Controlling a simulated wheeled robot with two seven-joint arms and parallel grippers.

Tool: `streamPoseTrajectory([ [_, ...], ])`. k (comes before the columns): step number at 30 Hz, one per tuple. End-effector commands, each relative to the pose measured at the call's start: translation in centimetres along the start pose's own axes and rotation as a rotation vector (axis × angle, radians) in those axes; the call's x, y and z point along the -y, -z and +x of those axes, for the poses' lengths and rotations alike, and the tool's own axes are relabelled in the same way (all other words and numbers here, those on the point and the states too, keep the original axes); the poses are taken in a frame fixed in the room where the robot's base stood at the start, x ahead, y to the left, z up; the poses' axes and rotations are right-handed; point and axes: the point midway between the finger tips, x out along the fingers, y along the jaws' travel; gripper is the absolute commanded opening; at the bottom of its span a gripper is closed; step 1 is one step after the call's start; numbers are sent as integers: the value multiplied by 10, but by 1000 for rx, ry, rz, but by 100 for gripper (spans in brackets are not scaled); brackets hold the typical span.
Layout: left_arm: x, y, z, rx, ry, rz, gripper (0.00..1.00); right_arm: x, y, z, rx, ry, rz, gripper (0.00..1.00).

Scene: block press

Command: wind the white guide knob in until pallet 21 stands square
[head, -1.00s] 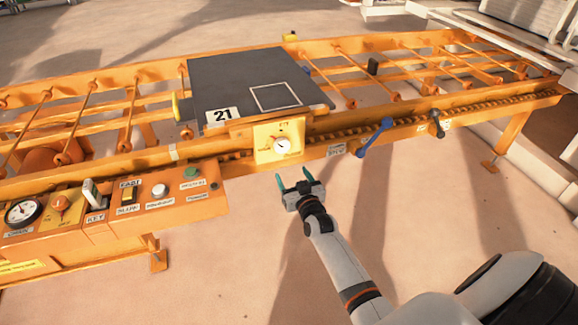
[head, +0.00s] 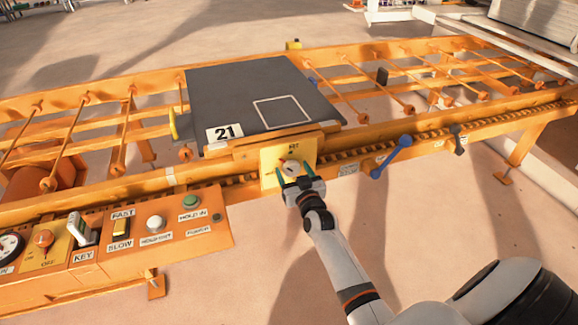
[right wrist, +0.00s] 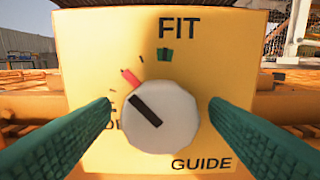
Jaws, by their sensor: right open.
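The white guide knob (right wrist: 160,116) sits on a yellow plate (right wrist: 85,40) marked FIT and GUIDE. In the right wrist view its black bar points up-left, by a red mark (right wrist: 131,78); a green mark (right wrist: 165,56) lies under FIT. My right gripper (right wrist: 158,112) is open, with one green finger either side of the knob and a gap showing on each side. The knob also shows in the head view (head: 291,167), partly behind the right gripper (head: 298,174). Pallet 21 (head: 215,95), a dark grey slab, lies on the conveyor, looking slightly turned against the rail. My left gripper is out of view.
A control panel (head: 185,240) with buttons, switches and a key stands to the left. A blue lever (head: 391,157) and a black lever (head: 457,140) sit on the front rail to the right. The floor before the conveyor is clear.

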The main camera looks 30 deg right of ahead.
Motion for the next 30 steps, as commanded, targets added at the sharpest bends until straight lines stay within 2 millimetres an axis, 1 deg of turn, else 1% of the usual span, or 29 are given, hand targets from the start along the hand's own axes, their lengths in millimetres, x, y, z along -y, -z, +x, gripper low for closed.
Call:
streamPoseTrajectory([
  [11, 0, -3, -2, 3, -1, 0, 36, 0, 0, 0, 0, 1, 0, 70],
  [12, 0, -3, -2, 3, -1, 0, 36, 0, 0, 0, 0, 1, 0, 64],
  [19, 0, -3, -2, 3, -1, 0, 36, 0, 0, 0, 0, 1, 0, 26],
  [23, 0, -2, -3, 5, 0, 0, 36, 1, -1, 0, 0, 0, 35, 26],
  [25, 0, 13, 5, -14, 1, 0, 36, 1, -2, 0, 1, 0, 103, 26],
  [27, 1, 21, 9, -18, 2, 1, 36, 2, -2, 0, 0, 0, 180, 26],
  [30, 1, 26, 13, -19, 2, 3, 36, 2, -1, 0, 0, 0, 260, 26],
])
